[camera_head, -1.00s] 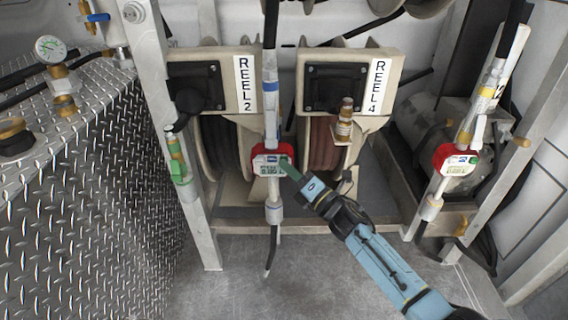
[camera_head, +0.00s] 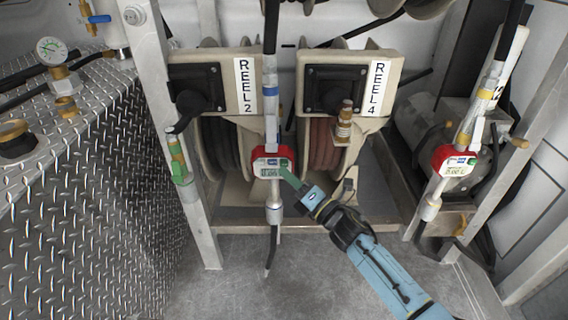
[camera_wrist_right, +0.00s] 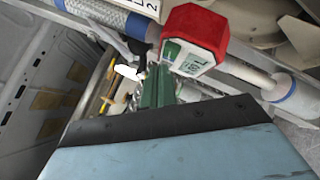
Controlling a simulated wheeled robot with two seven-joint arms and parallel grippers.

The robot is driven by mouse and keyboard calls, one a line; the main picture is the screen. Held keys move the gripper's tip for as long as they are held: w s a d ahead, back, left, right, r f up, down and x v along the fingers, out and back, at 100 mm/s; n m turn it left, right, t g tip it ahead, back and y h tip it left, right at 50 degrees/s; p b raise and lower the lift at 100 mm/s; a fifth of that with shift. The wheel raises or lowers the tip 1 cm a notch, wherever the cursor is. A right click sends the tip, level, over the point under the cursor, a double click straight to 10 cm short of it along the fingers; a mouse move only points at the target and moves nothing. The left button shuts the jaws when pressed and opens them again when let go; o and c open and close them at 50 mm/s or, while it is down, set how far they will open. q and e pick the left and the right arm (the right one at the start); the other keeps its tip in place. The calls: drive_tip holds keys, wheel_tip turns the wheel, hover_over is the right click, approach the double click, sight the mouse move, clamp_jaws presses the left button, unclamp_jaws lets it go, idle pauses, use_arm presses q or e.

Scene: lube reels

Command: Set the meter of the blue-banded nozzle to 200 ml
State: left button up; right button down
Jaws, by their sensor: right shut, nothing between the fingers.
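The blue-banded nozzle (camera_head: 270,110) hangs upright in front of the reels, with a blue band on its upper part. Its red meter (camera_head: 259,153) has a small display and buttons; the digits are too small to read. In the wrist view the green fingers (camera_wrist_right: 158,85) point toward the meter. My left gripper is not in view.
A yellow-banded nozzle with another red meter (camera_head: 455,160) hangs at the right. Reel 2 (camera_head: 215,85) and reel 4 (camera_head: 345,85) stand behind. A metal post (camera_head: 180,150) and a diamond-plate tank (camera_head: 90,200) are at the left.

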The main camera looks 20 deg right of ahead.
idle(0.3)
drive_tip(key=shift+w+d+b, duration=0.1)
drive_tip(key=shift+w+b, duration=0.2)
drive_tip(key=shift+w, duration=0.1)
drive_tip(key=shift+w+d+b, duration=0.2)
drive_tip(key=shift+w+b, duration=0.2)
drive_tip(key=shift+w, duration=0.3)
idle(0.8)
idle(0.5)
drive_tip(key=shift+s+a+p, duration=0.15)
drive_tip(key=shift+s+p, duration=0.1)
drive_tip(key=shift+s, duration=0.35)
drive_tip(key=shift+s+a+p, duration=0.15)
drive_tip(key=shift+s+p, duration=0.1)
drive_tip(key=shift+s, duration=0.3)
drive_tip(key=shift+s+a+p, duration=0.2)
drive_tip(key=shift+s+p, duration=0.1)
drive_tip(key=shift+s, duration=0.5)
drive_tip(key=shift+s+a+p, duration=0.25)
drive_tip(key=shift+s+p, duration=0.05)
drive_tip(key=shift+s, duration=0.5)
drive_tip(key=shift+s+a+p, duration=0.2)
drive_tip(key=shift+s+p, duration=0.1)
drive_tip(key=shift+s, duration=0.5)
